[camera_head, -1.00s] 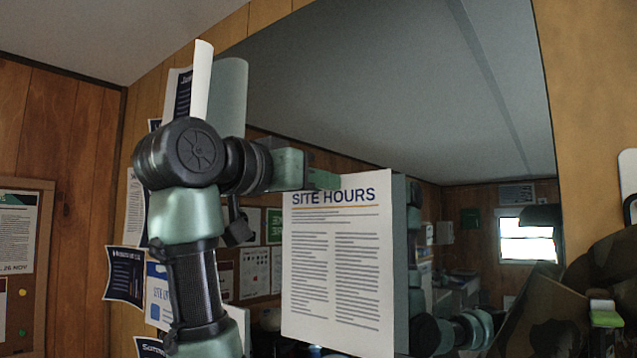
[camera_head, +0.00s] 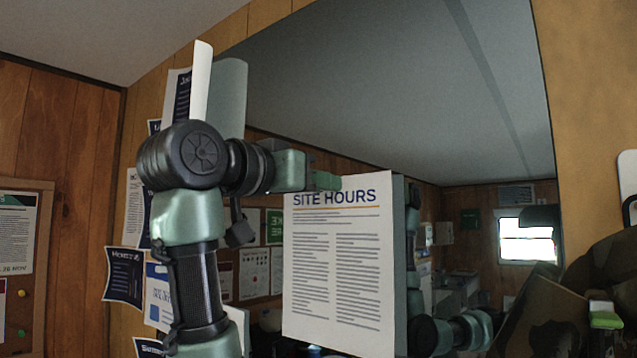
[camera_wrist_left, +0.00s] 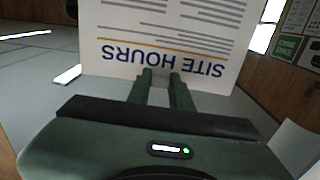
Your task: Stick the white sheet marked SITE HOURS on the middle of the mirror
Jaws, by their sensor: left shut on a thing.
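The white sheet marked SITE HOURS (camera_head: 337,265) hangs upright in front of the mirror (camera_head: 390,90), over its lower middle part. I cannot tell whether the sheet touches the glass. My right gripper is not in view.
Several posters (camera_head: 124,272) hang on the wood wall left of the mirror. A cork board (camera_head: 22,255) is at the far left.

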